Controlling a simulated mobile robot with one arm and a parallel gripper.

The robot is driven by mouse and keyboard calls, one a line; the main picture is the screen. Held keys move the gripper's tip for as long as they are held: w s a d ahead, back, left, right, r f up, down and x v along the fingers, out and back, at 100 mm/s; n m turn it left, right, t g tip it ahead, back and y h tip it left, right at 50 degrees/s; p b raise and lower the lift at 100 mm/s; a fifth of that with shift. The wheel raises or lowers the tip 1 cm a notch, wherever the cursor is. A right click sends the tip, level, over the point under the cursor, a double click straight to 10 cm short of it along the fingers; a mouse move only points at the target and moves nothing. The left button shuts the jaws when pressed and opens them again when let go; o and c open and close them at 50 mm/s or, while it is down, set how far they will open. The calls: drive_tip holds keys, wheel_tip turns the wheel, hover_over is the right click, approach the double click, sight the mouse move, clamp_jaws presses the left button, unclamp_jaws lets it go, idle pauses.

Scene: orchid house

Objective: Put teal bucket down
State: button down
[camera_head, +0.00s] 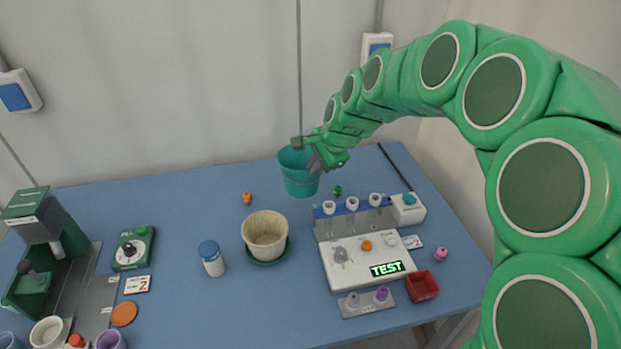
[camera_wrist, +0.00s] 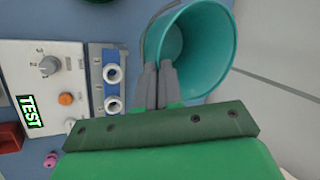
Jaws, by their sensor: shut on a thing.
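The teal bucket (camera_head: 299,181) is at the back of the blue table in the head view, near the wall. My gripper (camera_head: 314,163) is shut on its rim from the right side. In the wrist view the bucket (camera_wrist: 205,50) fills the upper middle, its open mouth showing, and the grey fingers of my gripper (camera_wrist: 159,75) pinch its near rim. The bucket is empty as far as I see. I cannot tell whether its base touches the table or hangs just above it.
The blue table (camera_head: 190,215) has free room left of the bucket. A white device with a TEST display (camera_head: 365,262) stands right of centre. A cream pot (camera_head: 265,230) on a green saucer (camera_head: 266,260), a blue-capped jar (camera_head: 212,262) and a small orange piece (camera_head: 247,198) stand nearby.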

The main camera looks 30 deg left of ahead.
drive_tip(key=w+a+f, duration=0.1)
drive_tip(key=f, duration=0.1)
drive_tip(key=w+a+f, duration=0.3)
drive_tip(key=f, duration=0.1)
drive_tip(key=shift+w+a+f, duration=0.2)
drive_tip(key=shift+w+f, duration=0.05)
drive_tip(key=shift+f, duration=1.6)
drive_tip(key=c, duration=1.3)
unclamp_jaws()
drive_tip(key=v, duration=1.2)
